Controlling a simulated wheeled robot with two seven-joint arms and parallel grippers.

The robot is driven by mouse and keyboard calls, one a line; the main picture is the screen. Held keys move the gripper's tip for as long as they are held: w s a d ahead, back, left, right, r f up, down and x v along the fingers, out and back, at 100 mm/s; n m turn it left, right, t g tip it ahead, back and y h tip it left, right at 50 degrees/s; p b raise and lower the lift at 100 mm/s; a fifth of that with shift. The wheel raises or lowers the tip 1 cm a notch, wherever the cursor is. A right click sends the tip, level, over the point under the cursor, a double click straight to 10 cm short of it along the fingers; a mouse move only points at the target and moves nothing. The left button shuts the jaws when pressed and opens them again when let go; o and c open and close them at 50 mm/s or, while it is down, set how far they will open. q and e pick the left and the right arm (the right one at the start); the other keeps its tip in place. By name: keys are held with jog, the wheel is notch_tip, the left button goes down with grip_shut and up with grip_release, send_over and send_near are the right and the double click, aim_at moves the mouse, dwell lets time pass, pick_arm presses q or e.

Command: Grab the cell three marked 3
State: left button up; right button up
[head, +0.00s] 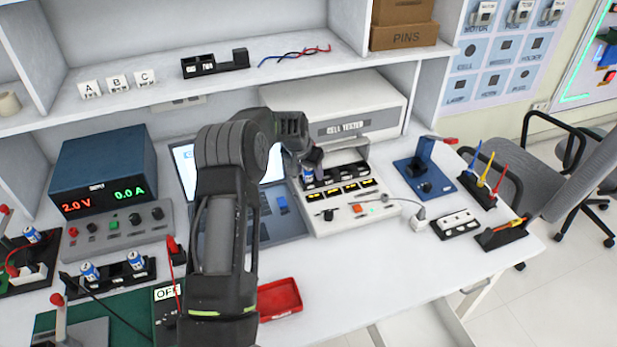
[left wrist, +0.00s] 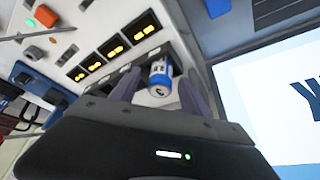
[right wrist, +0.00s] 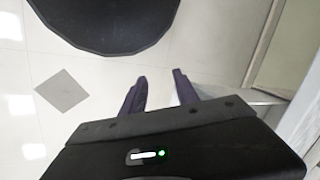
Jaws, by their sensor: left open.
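A blue and white cell (head: 308,174) stands in the left end of the black slot row on the cell tester (head: 345,211). In the left wrist view the cell (left wrist: 160,80) shows between the two fingers of my left gripper (left wrist: 160,85); I cannot read its number for sure. My left gripper (head: 312,158) is open, its fingers on either side of the cell. Whether they touch it I cannot tell. Other blue and white cells sit in holders at left, one (head: 89,271), another (head: 136,260) and a third (head: 32,235). My right gripper (right wrist: 161,82) is open and empty above the floor.
A laptop (head: 180,165) stands left of the tester, partly behind my left arm. A power supply (head: 104,170) is further left. A shelf (head: 220,88) overhangs the back. A red tray (head: 280,298) lies at the front edge. A blue fixture (head: 425,175) stands to the right.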

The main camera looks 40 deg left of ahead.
pick_arm(q)
grip_shut()
dwell(0.6)
